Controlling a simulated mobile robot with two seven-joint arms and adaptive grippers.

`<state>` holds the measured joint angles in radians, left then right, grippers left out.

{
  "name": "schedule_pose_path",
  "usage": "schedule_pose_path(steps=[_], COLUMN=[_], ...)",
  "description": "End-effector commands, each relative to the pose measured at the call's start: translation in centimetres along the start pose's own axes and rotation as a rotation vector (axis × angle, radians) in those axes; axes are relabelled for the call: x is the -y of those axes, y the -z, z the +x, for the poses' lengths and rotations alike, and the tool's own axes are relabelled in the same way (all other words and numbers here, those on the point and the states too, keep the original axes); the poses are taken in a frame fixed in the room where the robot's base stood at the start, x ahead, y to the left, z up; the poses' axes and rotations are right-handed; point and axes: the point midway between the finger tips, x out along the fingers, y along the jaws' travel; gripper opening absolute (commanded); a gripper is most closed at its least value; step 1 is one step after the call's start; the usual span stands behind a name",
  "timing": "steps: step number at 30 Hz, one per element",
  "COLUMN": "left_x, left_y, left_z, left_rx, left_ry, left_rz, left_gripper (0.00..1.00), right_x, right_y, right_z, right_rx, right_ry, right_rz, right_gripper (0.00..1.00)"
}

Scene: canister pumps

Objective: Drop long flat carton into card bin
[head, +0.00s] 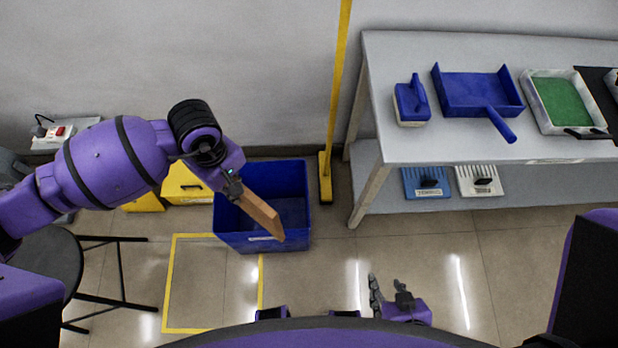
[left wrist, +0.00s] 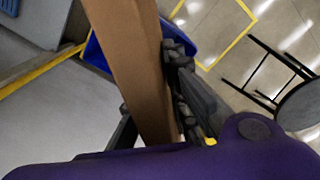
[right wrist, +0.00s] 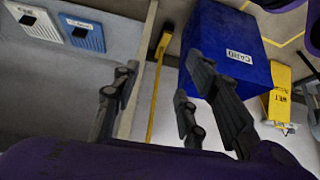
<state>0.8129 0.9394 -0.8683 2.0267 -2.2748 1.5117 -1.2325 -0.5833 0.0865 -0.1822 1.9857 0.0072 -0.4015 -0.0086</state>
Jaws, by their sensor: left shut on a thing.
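My left gripper (head: 234,188) is shut on the long flat brown carton (head: 262,216). The carton hangs tilted, in front of the blue card bin (head: 277,180) in the head view, and seems to be above it. In the left wrist view the carton (left wrist: 132,62) runs up between the fingers (left wrist: 155,110), with blue bin walls (left wrist: 97,53) showing on both sides behind it. The bin's label, seemingly "CARD", shows in the right wrist view (right wrist: 238,56). My right gripper (head: 390,298) is open and empty, low and right of the bin; its spread fingers show in the right wrist view (right wrist: 153,92).
A yellow floor outline (head: 168,285) and a dark round stool (head: 55,262) are nearer. A yellow pole (head: 338,90) stands behind right. A grey table (head: 440,150) holds a dustpan (head: 476,90), brush and trays.

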Motion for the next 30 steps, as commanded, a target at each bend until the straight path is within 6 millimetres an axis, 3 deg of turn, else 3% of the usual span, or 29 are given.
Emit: schedule_pose_path(steps=[1, 4, 9, 13, 18, 23, 30], left_x=[-0.4, -2.1, -4.7, -6.0, -7.0, -7.1, -7.0], left_y=[-0.1, 1.0, 2.8, 3.9, 4.5, 4.6, 4.5], left_z=[4.2, 8.3, 13.7, 16.1, 17.3, 17.9, 20.5], left_rx=[0.013, 0.009, 0.004, 0.002, 0.001, 0.001, 0.002], left_ry=[0.013, 0.011, 0.006, 0.003, -0.001, -0.002, 0.002], left_rz=[-0.141, -0.440, -0.898, -1.145, -1.304, -1.330, -1.328], left_gripper=[0.00, 0.00, 0.00, 0.00, 0.00, 0.00, 0.00], right_x=[0.0, 0.0, -0.2, -0.3, -0.2, -0.2, -0.2], right_y=[-2.7, -4.0, -4.3, -4.0, -3.9, -4.1, -6.0], right_z=[1.4, 3.0, 5.7, 7.0, 7.6, 7.7, 8.8], right_rx=[0.034, 0.043, 0.024, 0.006, -0.002, -0.002, 0.021], right_ry=[-0.001, -0.003, -0.008, -0.009, -0.008, -0.008, -0.008], right_rz=[-0.001, -0.004, -0.008, -0.014, -0.016, -0.015, -0.006], right_gripper=[0.40, 0.40, 0.40, 0.40, 0.40, 0.40, 0.40])
